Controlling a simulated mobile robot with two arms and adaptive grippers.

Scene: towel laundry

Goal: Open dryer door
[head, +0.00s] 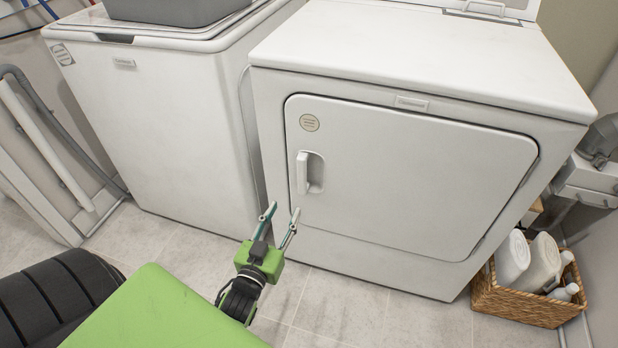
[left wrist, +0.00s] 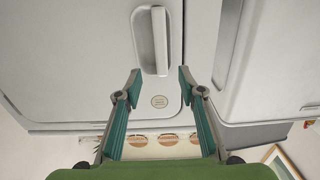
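The white dryer (head: 420,45) stands on the right in the head view. Its front door (head: 420,170) is closed and flush with the cabinet. The upright door handle (head: 302,173) sits in a recess at the door's left side, below a round sticker. My left gripper (head: 284,207) is open and empty, in front of the dryer and below the handle in the picture. The left wrist view appears upside down. There the handle (left wrist: 160,40) lies just beyond the gap between the two spread fingertips (left wrist: 160,72), apart from them. My right gripper is out of view.
A white washer (head: 150,110) stands left of the dryer, with a grey bin (head: 175,10) on top. Tiled floor (head: 350,305) is clear in front of the dryer.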

